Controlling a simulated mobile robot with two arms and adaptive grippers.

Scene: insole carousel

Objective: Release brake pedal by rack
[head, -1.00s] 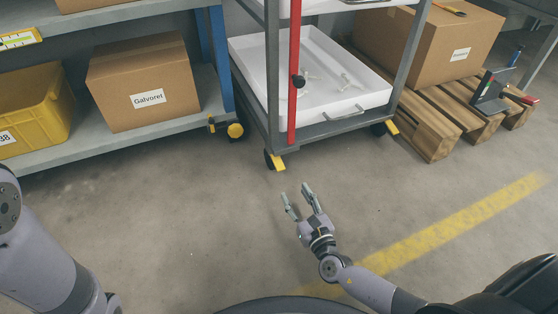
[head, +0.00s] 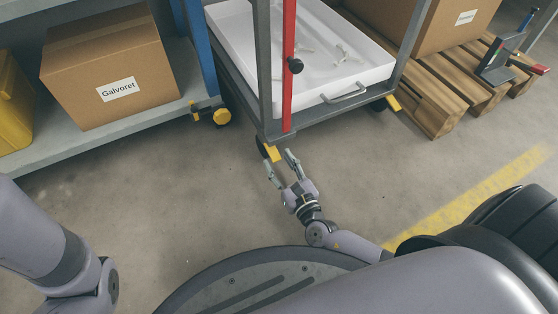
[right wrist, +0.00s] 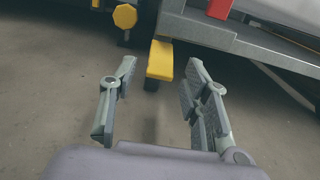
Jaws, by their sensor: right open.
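A yellow brake pedal (head: 270,152) sticks out at the caster under the near corner of the grey trolley rack (head: 265,75). My right gripper (head: 280,160) is open and empty, low over the floor just in front of this pedal. In the right wrist view the pedal (right wrist: 160,62) lies ahead, between the two spread fingers and apart from them. The pedal's caster is largely hidden. Another yellow pedal (head: 393,103) is at the trolley's right caster. My left arm shows at the left edge, but its gripper is out of view.
A shelf with a Galvoret box (head: 105,70) stands left, with a round yellow part (head: 222,117) at its near leg. A white tray (head: 310,85) sits in the trolley behind a red upright (head: 289,60). A wooden pallet (head: 430,105) is right. The floor in front is clear.

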